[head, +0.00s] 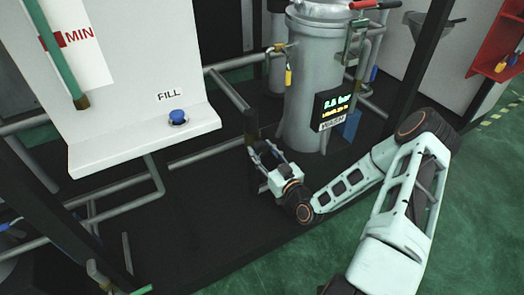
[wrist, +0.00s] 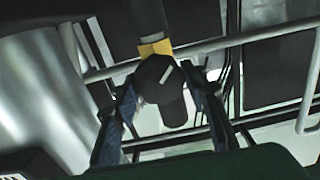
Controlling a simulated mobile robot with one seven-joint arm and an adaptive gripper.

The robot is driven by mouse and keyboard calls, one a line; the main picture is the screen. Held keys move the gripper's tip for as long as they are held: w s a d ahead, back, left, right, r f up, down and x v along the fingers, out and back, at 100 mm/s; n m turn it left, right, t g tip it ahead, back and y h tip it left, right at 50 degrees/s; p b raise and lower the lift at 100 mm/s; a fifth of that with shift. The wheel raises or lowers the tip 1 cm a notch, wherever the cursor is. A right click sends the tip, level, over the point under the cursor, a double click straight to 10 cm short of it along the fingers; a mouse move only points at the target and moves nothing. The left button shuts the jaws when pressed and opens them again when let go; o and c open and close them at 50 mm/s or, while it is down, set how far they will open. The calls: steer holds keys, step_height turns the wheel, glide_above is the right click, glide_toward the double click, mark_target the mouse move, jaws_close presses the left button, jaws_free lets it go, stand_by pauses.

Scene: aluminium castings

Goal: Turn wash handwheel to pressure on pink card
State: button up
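A black handwheel (wrist: 160,88) with a white mark on its face sits on a yellow collar in the wrist view. My gripper (wrist: 164,95) has one finger on each side of it. I cannot tell whether the fingers touch it. In the head view my gripper (head: 264,151) is low, left of the grey vessel (head: 313,75), and the handwheel is not clear there. A display (head: 335,103) on the vessel shows a reading in bar, perhaps 2.8, with a small unreadable yellow line below. The WASH label (head: 332,122) is under it. I see no pink card.
A white FILL panel (head: 140,130) with a blue button (head: 178,117) stands to the left. Grey pipes (head: 205,153) run near my gripper. A yellow padlock (head: 288,76) hangs by the vessel. A dark frame post (head: 402,60) stands to the right, with open green floor (head: 480,190) beyond.

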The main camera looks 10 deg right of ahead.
steer(key=c, duration=0.4)
steer(key=shift+m+b, duration=0.45)
steer(key=shift+m, duration=0.95)
steer(key=o, duration=1.2)
steer(key=shift+s, duration=0.1)
steer(key=v, duration=1.2)
